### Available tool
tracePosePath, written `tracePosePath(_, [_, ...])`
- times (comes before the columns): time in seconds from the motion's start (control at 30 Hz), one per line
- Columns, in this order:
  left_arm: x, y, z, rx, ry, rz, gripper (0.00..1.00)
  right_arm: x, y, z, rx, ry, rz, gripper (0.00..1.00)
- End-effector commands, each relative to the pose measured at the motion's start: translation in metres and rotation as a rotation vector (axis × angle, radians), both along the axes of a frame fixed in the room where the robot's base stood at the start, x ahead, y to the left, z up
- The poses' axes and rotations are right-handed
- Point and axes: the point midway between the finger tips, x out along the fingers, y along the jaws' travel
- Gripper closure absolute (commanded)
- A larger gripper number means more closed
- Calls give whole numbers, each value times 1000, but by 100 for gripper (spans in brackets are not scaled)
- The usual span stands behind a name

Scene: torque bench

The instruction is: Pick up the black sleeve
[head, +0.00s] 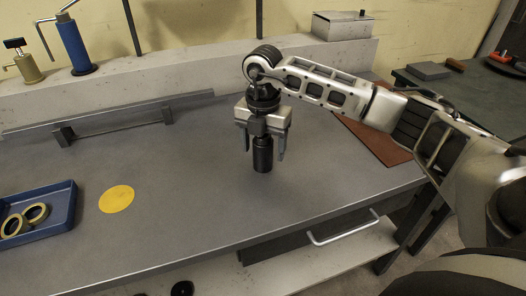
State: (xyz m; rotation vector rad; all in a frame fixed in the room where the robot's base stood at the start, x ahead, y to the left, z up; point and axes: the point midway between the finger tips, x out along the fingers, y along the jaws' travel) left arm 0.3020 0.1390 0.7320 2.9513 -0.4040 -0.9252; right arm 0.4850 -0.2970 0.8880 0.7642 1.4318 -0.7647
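The black sleeve (263,158) stands upright on the grey bench top, near the middle of the head view. My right gripper (263,150) points straight down over it. Its two fingers are spread, one on each side of the sleeve, and a gap shows between each finger and the sleeve. The sleeve's upper end is hidden by or just beneath the gripper body, and I cannot tell whether they touch. My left gripper is not in view.
A blue tray (62,212) with tan rings (36,214) lies at the left, beside a yellow disc (117,199). A long metal bar (110,118) lies toward the back. A brown mat (375,140) lies at right. The bench around the sleeve is clear.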

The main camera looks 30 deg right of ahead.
Motion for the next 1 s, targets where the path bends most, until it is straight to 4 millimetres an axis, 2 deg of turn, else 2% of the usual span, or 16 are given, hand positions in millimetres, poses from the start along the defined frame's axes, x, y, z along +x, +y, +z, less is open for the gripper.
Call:
tracePosePath(0.03, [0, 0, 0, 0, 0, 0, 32, 0, 0, 0, 0, 0, 0, 45])
tracePosePath(0.2, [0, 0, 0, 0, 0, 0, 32, 0, 0, 0, 0, 0, 0, 92])
tracePosePath(0.5, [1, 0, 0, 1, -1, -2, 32, 1, 0, 3, 1, -3, 0, 93])
tracePosePath(0.67, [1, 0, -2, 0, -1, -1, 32, 2, 0, 14, 1, -7, 0, 93])
tracePosePath(0.8, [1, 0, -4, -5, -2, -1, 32, 2, 0, 34, 1, -7, 1, 93])
tracePosePath(1.0, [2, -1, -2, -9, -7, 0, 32, -21, 29, 76, 2, -10, 8, 93])
